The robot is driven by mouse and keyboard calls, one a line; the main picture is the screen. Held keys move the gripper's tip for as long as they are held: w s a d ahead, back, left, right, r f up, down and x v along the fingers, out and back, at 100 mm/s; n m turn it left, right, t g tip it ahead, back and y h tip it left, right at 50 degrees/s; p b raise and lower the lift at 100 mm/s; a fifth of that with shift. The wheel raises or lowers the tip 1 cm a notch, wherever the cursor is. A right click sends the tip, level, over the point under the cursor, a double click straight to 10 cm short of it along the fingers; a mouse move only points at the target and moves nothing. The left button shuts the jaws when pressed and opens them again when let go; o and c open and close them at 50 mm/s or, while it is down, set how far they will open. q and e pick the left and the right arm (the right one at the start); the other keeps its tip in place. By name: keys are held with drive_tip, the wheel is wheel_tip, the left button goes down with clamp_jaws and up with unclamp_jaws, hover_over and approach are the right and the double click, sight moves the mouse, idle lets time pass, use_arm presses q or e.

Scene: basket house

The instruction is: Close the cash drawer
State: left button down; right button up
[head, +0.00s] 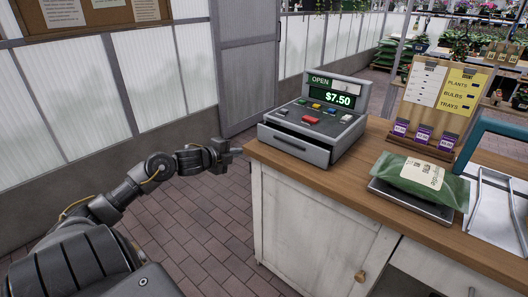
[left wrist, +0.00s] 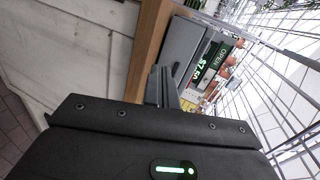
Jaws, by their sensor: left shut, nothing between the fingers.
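The grey cash register (head: 325,117) stands on the left end of the wooden counter, its screen reading OPEN and $7.50. Its cash drawer (head: 293,149) sticks out at the front, with a dark gap showing above its front panel. In the left wrist view the register's screen (left wrist: 203,66) and the grey drawer (left wrist: 182,42) appear turned sideways. My left gripper (head: 234,151) is shut and empty, just left of the counter's end and in front of the drawer, apart from it. Its fingers (left wrist: 160,85) also show in the left wrist view. My right gripper is not in view.
The wooden counter top (head: 345,182) has a white cabinet (head: 310,225) below. A green bag (head: 422,176) lies on a scale (head: 410,199) to the right, before a price board (head: 436,105). A metal rack (head: 492,205) stands at far right. The brick floor left is clear.

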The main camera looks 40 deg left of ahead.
use_arm(q)
wheel_tip(320, 180, up, 2)
drive_tip(key=m, duration=0.1)
drive_tip(key=p, duration=0.2)
approach(270, 139)
drive_tip(key=x, duration=0.5)
drive_tip(key=shift+s+f, duration=0.1)
drive_tip(key=shift+f, duration=0.05)
drive_tip(key=shift+x, duration=0.75)
drive_tip(key=shift+a, duration=0.1)
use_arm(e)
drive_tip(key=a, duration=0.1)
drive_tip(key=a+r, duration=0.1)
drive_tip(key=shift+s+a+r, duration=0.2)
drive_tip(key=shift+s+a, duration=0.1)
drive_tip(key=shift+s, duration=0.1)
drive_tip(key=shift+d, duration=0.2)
